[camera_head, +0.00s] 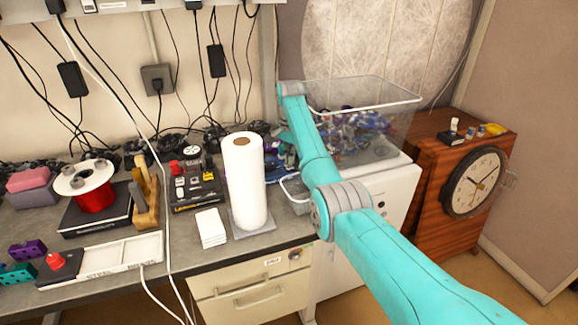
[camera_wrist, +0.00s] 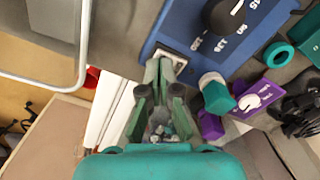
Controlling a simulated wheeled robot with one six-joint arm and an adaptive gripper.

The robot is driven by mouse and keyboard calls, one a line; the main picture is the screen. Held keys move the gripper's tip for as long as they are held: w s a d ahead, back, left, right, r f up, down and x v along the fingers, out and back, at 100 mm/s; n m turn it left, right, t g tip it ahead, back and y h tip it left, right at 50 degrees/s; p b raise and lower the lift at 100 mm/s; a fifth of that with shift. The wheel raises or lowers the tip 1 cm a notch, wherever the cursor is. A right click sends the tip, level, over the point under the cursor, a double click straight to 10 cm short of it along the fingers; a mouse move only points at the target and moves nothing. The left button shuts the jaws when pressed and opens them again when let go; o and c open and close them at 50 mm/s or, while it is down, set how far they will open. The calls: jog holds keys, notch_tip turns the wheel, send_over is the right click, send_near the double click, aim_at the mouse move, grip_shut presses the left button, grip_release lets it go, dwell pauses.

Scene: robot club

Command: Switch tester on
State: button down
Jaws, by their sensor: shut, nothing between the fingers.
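In the wrist view a blue box (camera_wrist: 190,30), which looks like the tester, has a black knob (camera_wrist: 226,14) with a white pointer line and white markings around it. A small pale-framed part (camera_wrist: 174,58), perhaps its switch, sits at the box's near edge. My gripper (camera_wrist: 158,66) is shut and empty, its tips right at this part. I cannot tell whether they touch it, and they hide some of it, so its position is unclear. In the head view my arm hides the gripper, and the tester cannot be clearly made out there.
Beside the tester are a purple piece with a white dial (camera_wrist: 261,97), a teal-capped part (camera_wrist: 212,80) and a teal ring (camera_wrist: 279,55). A white-rimmed bin (camera_wrist: 40,65) is at left. In the head view a paper roll (camera_head: 244,180) and clear bin (camera_head: 395,125) flank my arm.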

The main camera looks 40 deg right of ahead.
jog(key=shift+f, duration=0.9)
dwell(0.4)
jog(key=shift+r, duration=3.55)
